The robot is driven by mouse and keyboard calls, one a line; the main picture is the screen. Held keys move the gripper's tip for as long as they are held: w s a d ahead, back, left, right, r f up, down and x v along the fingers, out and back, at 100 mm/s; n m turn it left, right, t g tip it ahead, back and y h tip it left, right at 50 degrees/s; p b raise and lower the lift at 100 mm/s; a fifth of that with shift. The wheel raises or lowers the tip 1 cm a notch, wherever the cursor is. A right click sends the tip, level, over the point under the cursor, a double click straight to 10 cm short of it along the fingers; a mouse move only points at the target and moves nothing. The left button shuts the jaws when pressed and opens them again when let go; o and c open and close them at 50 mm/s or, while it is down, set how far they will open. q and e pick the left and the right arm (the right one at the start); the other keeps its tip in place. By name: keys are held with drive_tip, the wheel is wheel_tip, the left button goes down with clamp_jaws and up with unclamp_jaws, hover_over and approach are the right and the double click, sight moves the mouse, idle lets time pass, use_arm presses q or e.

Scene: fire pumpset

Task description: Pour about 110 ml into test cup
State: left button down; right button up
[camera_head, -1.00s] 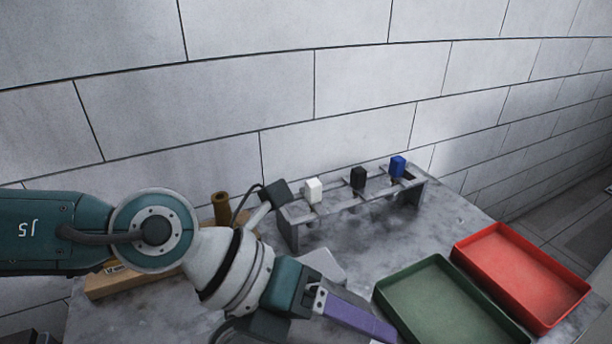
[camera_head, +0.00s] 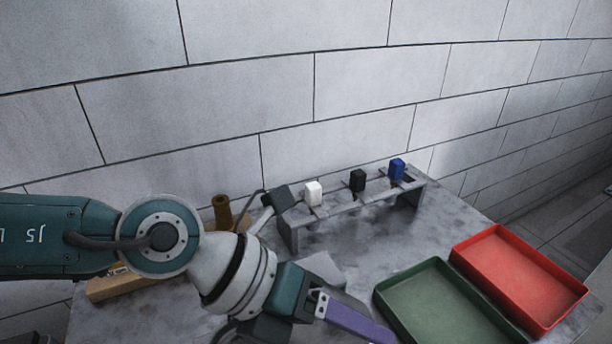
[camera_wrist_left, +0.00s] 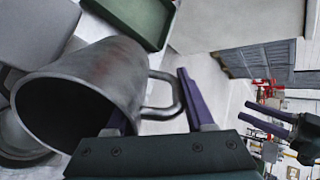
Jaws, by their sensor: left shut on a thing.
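My left gripper (camera_head: 362,325) is low in the head view, its purple finger pointing down and right. In the left wrist view its purple fingers (camera_wrist_left: 158,104) are shut on the handle of a dark grey metal mug (camera_wrist_left: 115,78). The mug's open mouth faces the lower left of that view; I cannot tell its contents. A round grey vessel (camera_wrist_left: 22,150), perhaps the test cup, shows partly at the left edge, beside and partly behind the mug's rim.
A grey rack (camera_head: 340,208) with white, black and blue-topped items stands at the back of the table. A green tray (camera_head: 440,300) and a red tray (camera_head: 520,275) lie at the right. A wooden block (camera_head: 110,285) and a brown cylinder (camera_head: 222,212) are at the left.

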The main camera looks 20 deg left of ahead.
use_arm(q)
drive_tip(key=shift+w+d+r+g+y+p, duration=0.15)
drive_tip(key=shift+y+p, duration=0.2)
drive_tip(key=shift+p, duration=0.65)
drive_tip(key=shift+d+f+g+y+p, duration=0.1)
drive_tip(key=shift+y+p, duration=0.2)
drive_tip(key=shift+p, duration=0.7)
drive_tip(key=shift+w+d+r+g+y+p, duration=0.15)
drive_tip(key=shift+y+p, duration=0.2)
drive_tip(key=shift+p, duration=0.65)
drive_tip(key=f+y, duration=0.1)
drive_tip(key=d+f, duration=0.1)
drive_tip(key=f, duration=0.1)
drive_tip(key=shift+w+g+y, duration=0.2)
drive_tip(key=shift+g+y, duration=0.1)
drive_tip(key=shift+y, duration=0.1)
drive_tip(key=f+y+b, duration=0.1)
drive_tip(key=f+b, duration=0.2)
drive_tip(key=b, duration=0.1)
drive_tip(key=d+f+g+y+b, duration=0.1)
drive_tip(key=f+y+b, duration=0.1)
drive_tip(key=b, duration=0.1)
drive_tip(key=d+f+g+y+b, duration=0.1)
drive_tip(key=f+b, duration=0.2)
drive_tip(key=b, duration=0.1)
drive_tip(key=shift+w+f+y+b, duration=0.3)
drive_tip(key=shift+w+y, duration=0.05)
drive_tip(key=shift+y, duration=0.05)
drive_tip(key=shift+y+b, duration=0.3)
drive_tip(key=shift+b, duration=0.3)
